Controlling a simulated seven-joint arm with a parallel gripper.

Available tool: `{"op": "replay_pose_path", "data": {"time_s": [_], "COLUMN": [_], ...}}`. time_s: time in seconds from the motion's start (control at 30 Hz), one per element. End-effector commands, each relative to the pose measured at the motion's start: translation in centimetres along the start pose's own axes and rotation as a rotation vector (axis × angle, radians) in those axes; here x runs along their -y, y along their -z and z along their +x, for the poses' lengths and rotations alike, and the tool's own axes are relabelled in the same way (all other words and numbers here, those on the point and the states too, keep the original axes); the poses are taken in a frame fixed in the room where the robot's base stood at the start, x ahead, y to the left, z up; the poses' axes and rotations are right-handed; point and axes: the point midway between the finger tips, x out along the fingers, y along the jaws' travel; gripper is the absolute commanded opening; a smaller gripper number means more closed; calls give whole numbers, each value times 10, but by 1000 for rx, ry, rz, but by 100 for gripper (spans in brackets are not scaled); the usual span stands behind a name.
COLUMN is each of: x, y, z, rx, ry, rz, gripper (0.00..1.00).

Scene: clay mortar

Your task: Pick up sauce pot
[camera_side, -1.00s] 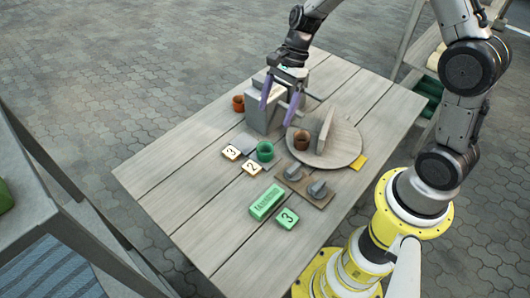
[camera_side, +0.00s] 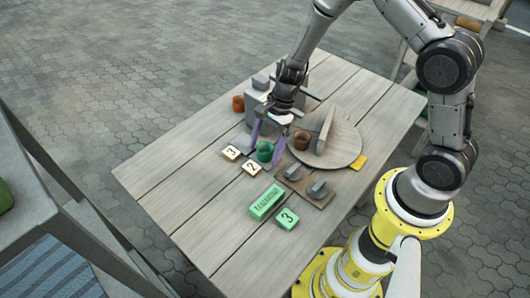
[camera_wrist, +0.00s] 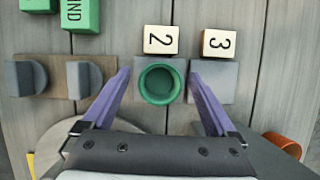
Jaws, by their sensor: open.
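A round green pot (camera_side: 265,151) stands upright on a grey square pad in the middle of the table, behind the number 2 tile. It also shows in the wrist view (camera_wrist: 160,85), where I look down into its opening. My gripper (camera_wrist: 159,74) is open, with one purple finger on each side of the green pot. The fingers are apart from its walls in the wrist view. In the side view my gripper (camera_side: 266,143) is low at the pot. A brown pot (camera_side: 301,140) stands on a round wooden board, and an orange-brown pot (camera_side: 238,103) stands at the back left.
White tiles numbered 2 (camera_side: 251,168) and 3 (camera_side: 231,153) lie close in front of the pads. A board with two grey knobs (camera_side: 317,188) and green blocks (camera_side: 267,202) lie nearer the front. An upright piece stands on the round board (camera_side: 345,150). The left table boards are clear.

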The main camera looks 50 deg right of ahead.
Motion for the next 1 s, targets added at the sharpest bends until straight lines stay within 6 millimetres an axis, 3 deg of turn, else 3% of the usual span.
{"op": "replay_pose_path", "data": {"time_s": [0.23,0.7,1.0], "x": [0,0,0], "y": [0,0,-1], "z": [1,1,-1], "rx": [0,0,0], "ry": [1,1,2], "rz": [0,0,0], "gripper": [91,6,4]}}
